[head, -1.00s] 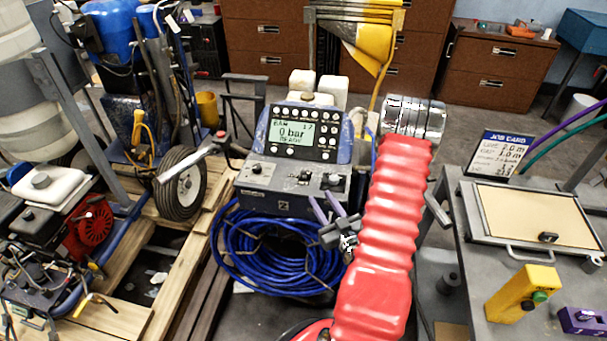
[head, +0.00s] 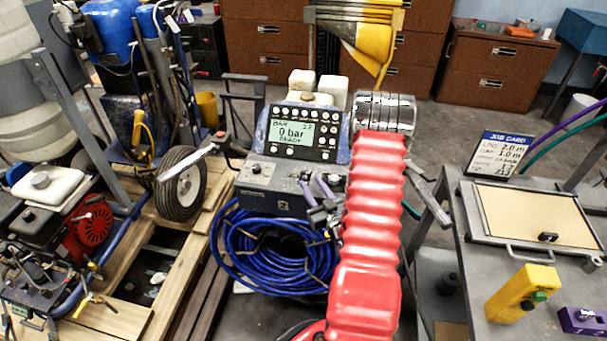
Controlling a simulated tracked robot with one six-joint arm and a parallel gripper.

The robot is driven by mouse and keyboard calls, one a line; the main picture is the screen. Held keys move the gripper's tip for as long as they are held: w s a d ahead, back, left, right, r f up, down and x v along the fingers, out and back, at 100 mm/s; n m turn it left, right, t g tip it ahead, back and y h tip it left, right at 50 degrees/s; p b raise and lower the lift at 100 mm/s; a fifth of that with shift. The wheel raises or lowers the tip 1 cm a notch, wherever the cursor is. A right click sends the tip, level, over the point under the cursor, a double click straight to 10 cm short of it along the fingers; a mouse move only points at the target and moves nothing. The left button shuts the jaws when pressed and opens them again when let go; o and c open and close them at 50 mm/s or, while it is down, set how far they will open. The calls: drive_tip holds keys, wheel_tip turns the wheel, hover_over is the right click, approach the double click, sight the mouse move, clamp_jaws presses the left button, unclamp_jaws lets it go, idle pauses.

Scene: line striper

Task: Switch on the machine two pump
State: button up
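Machine two (head: 252,198) is the blue and grey unit in the middle, with a small plate that seems to read 2 on its front. Its display (head: 290,133) reads 0 bar. Below the display, the lower panel carries a small control at its left (head: 257,169) and others towards the right, partly covered by my gripper. My gripper (head: 312,181) has two purple fingers that stand apart with nothing visible between them. The fingertips are in front of the right half of the panel; I cannot tell whether they touch it.
A coiled blue hose (head: 265,262) hangs below the panel. Another machine with a red engine (head: 88,226) stands at the left. At the right, a grey bench (head: 462,215) holds a job card (head: 497,150), a yellow box (head: 522,293) with a green button, and a purple block (head: 583,320).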

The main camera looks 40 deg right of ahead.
sight(304, 174)
drive_tip(key=x, duration=0.6)
drive_tip(key=shift+w+d, duration=0.1)
drive_tip(key=shift+w, duration=0.2)
clamp_jaws()
drive_tip(key=shift+a, duration=0.2)
drive_tip(key=shift+d, duration=0.15)
